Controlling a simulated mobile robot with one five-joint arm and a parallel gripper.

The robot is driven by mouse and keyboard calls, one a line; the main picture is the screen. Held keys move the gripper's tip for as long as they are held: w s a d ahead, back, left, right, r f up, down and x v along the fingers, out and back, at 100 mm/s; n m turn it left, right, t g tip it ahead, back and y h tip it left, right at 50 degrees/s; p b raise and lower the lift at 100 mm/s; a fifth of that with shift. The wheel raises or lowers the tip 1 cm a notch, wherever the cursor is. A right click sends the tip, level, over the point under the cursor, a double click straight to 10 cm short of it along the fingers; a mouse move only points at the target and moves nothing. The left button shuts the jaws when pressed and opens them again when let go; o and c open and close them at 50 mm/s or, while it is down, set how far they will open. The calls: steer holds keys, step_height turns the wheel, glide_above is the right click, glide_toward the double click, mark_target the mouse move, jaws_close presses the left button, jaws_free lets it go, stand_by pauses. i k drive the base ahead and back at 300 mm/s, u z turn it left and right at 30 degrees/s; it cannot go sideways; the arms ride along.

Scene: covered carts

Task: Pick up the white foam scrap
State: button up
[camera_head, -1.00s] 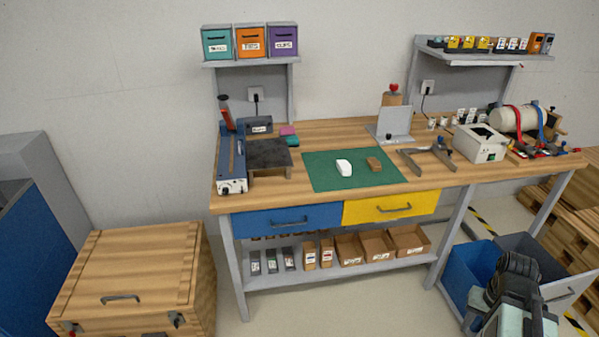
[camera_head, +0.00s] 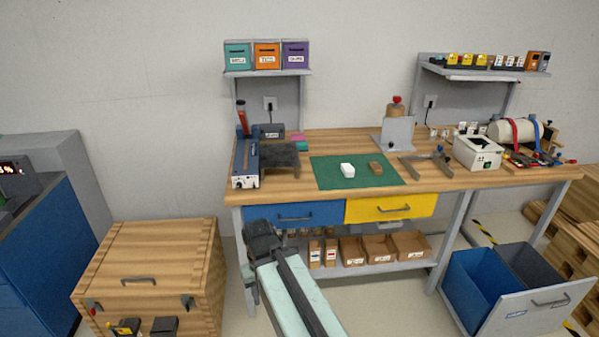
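The white foam scrap (camera_head: 347,170) is a small white block lying on the green mat (camera_head: 327,180) on the workbench. A brown block (camera_head: 375,168) lies just right of it on the same mat. My arm rises from the bottom of the view, and its dark end with my gripper (camera_head: 257,232) is in front of the blue drawer's left part, below the bench top. It is well apart from the foam scrap, to its lower left. The fingers cannot be made out clearly.
The bench (camera_head: 450,178) has a blue drawer (camera_head: 295,214) and a yellow drawer (camera_head: 390,207). A blue machine (camera_head: 246,163) and a dark stand (camera_head: 281,158) are left of the mat, a clamp-like tool (camera_head: 427,165) right. A wooden crate (camera_head: 150,255) and open bins (camera_head: 515,290) flank the bench.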

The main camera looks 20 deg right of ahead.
mark_target(347, 170)
steer(key=u, duration=0.1)
steer(key=i, duration=1)
steer(key=z, duration=0.05)
